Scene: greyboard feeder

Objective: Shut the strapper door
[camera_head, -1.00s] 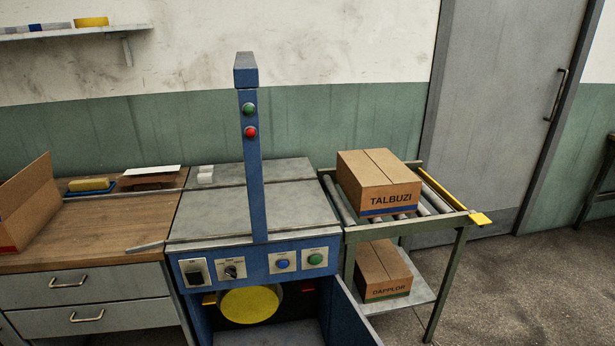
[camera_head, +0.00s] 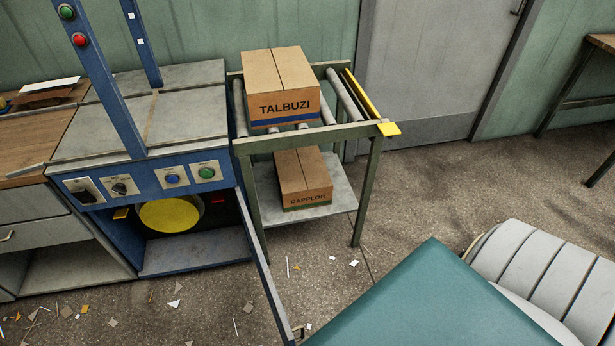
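The strapper (camera_head: 155,182) is a blue machine with a grey top at the left. Its front opening shows a yellow disc (camera_head: 170,215) inside. The strapper door (camera_head: 265,262) stands open, hinged at the right side of the opening and swung out toward me. I see it nearly edge-on as a narrow blue-grey strip. A small handle (camera_head: 298,331) shows near its outer end at the bottom of the picture. Neither of my grippers is in view.
A roller table (camera_head: 365,150) stands right of the strapper, with a TALBUZI box (camera_head: 281,88) on top and a DAPPLOR box (camera_head: 302,178) on its lower shelf. Scraps litter the floor (camera_head: 200,310). A wooden counter (camera_head: 45,135) is at the left.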

